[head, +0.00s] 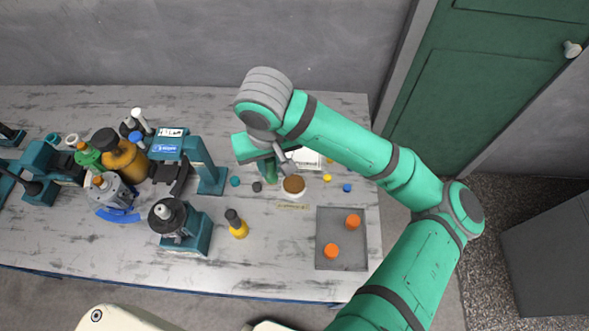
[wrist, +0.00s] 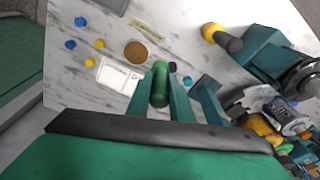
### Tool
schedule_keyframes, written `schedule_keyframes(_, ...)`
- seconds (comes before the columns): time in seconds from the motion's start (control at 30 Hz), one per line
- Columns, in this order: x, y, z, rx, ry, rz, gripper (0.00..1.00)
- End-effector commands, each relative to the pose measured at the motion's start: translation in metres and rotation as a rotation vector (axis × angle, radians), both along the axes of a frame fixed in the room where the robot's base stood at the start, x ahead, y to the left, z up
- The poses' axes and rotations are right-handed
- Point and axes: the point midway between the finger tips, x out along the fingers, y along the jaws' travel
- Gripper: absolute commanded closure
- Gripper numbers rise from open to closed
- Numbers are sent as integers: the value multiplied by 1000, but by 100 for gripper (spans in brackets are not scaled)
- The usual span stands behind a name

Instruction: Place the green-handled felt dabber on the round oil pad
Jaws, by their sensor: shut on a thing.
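The round oil pad (head: 293,185) is a brown disc in a pale round holder on the grey bench, just right of and in front of my gripper in the head view. It also shows as a brown disc in the wrist view (wrist: 136,51). My gripper (head: 270,170) is shut on the green-handled felt dabber (wrist: 160,88), whose green handle sits between the two teal fingers. The dabber's felt end is hidden. The dabber is apart from the pad in the wrist view; its exact height above the bench I cannot tell.
A small label (head: 291,206) lies in front of the pad. A grey tray (head: 340,259) with orange discs is front right.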

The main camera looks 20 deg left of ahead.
Motion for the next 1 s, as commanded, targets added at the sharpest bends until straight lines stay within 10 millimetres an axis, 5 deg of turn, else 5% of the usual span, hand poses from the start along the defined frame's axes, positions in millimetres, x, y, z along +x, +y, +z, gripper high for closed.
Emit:
schedule_keyframes(0.4, 50, -32, -54, 0, 0, -1, 100)
schedule_keyframes(1.0, 60, -38, -100, 1, 0, 3, 100)
